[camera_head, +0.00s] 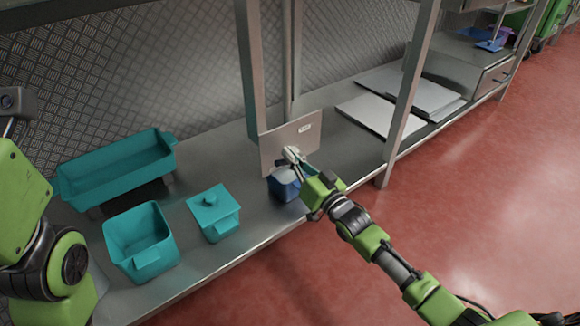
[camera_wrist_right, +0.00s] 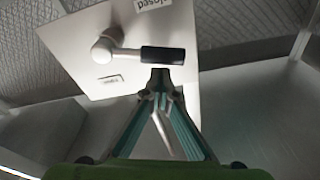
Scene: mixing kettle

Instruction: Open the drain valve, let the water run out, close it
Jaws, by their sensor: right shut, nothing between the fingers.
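The drain valve shows in the right wrist view as a lever with a black grip (camera_wrist_right: 162,55) and a pale round pivot (camera_wrist_right: 102,49) on a light panel (camera_wrist_right: 70,42). The panel also stands upright on the bench in the head view (camera_head: 275,148). My right gripper (camera_head: 291,153) is in front of it, shut and empty. In the wrist view its fingertips (camera_wrist_right: 160,80) are close to the black grip; contact cannot be told. No running water shows. My left gripper is out of view.
A dark blue container (camera_head: 284,186) stands below my right gripper. Metal posts (camera_head: 410,90) rise from the bench. Flat plates (camera_head: 375,113) lie right.

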